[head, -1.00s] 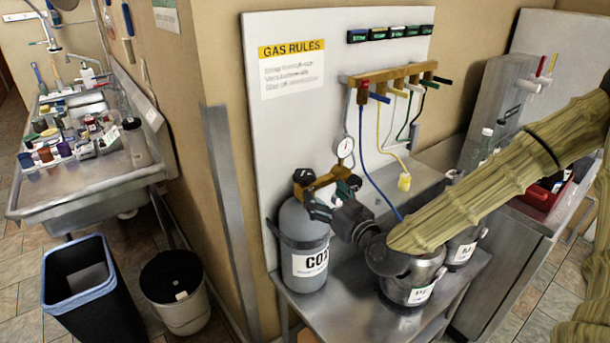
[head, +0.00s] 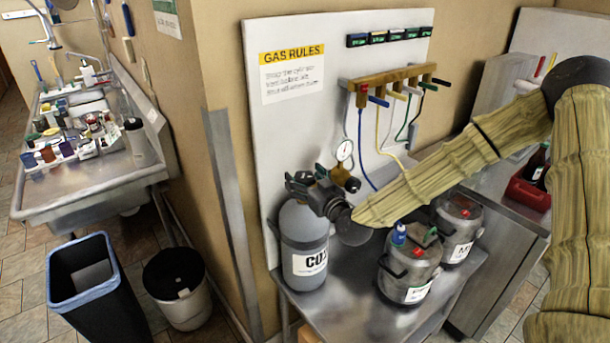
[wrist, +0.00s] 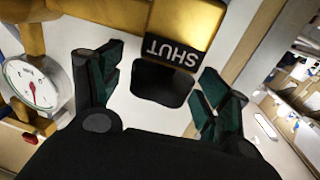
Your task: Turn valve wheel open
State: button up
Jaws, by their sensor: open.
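The grey gas cylinder (head: 303,242), labelled "CO2", stands upright on the metal bench by the white board. My gripper (head: 308,180) is at its top, coming in from the right, and largely hides the valve there. In the wrist view, a black valve wheel (wrist: 162,84) sits between the two spread dark-green fingers of my gripper (wrist: 163,98). A gap shows on each side, so the fingers are around the wheel, not closed on it. A brass body (wrist: 185,20) beyond it carries a black "SHUT" label (wrist: 173,52), upside down in this view.
A pressure gauge (head: 344,150) stands close to my gripper; it also shows in the wrist view (wrist: 32,84). Two steel kegs (head: 409,268) stand right of the cylinder, below my arm. A brass manifold (head: 392,78) with coloured hoses hangs on the board.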

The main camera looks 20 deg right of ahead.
jog(key=shift+w, duration=0.2)
jog(key=c, duration=1)
jog(key=shift+n+y+b, duration=0.3)
jog(key=shift+y+b, duration=0.2)
jog(key=shift+f+n+g+y+b, duration=0.1)
jog(key=shift+n+g+y+b, duration=0.2)
jog(key=shift+y+b, duration=0.1)
jog(key=shift+n+g+y+b, duration=1.1)
jog(key=shift+n+y+b, duration=0.55)
jog(key=shift+y, duration=0.65)
